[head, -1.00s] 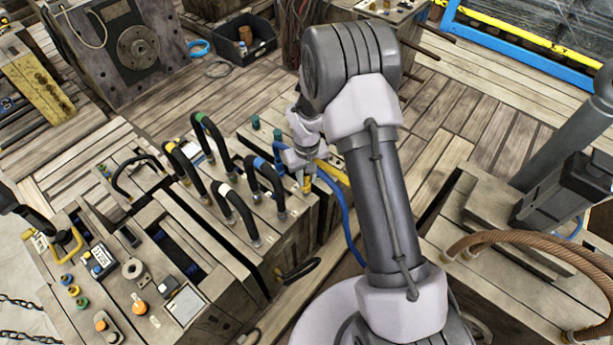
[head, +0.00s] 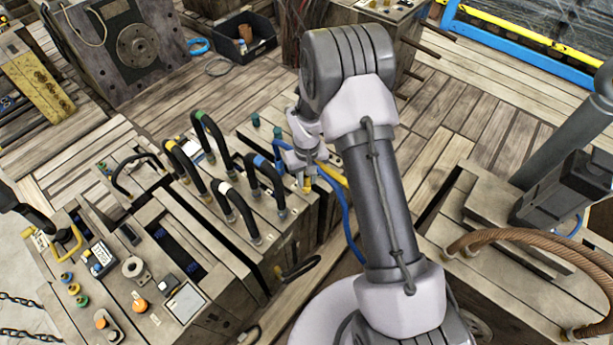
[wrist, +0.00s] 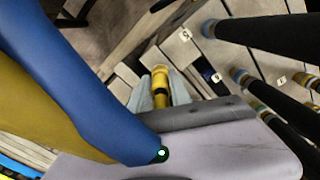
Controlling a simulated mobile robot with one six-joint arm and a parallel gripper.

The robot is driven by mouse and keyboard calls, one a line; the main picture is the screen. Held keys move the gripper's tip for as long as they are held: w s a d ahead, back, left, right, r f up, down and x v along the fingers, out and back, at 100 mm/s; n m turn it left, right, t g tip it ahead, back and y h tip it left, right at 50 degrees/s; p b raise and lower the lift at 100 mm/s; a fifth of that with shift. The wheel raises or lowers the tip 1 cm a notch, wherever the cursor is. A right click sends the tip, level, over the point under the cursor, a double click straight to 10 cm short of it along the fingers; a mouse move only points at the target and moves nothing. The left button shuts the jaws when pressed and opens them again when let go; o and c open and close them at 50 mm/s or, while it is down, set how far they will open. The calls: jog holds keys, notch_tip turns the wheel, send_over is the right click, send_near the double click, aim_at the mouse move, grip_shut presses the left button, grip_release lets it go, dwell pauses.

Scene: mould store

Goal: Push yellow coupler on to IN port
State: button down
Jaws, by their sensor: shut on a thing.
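The yellow coupler (head: 307,185) points down below my gripper (head: 306,172), at the right end of the mould block with the black hoses. In the wrist view the yellow coupler (wrist: 160,86) sits between the pale fingers of my gripper (wrist: 161,97), which are shut on it. A blue hose (head: 347,215) and a yellow hose (head: 333,175) hang beside my gripper; they fill the left of the wrist view. The IN port cannot be made out; the coupler and gripper cover the spot below. Whether the coupler touches a port cannot be told.
Black looped hoses with coloured bands (head: 265,185) stand close to the left of my gripper. Teal fittings (head: 278,133) stand just behind it. Small labels (wrist: 217,77) mark the block top. A brown hose (head: 540,245) arches over the block at right. Plank floor is open behind.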

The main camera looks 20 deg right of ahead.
jog(key=shift+f, duration=0.6)
dwell(1.5)
jog(key=c, duration=1.1)
grip_release()
notch_tip(320, 180, up, 17)
jog(key=p, duration=0.7)
jog(key=shift+r, duration=0.2)
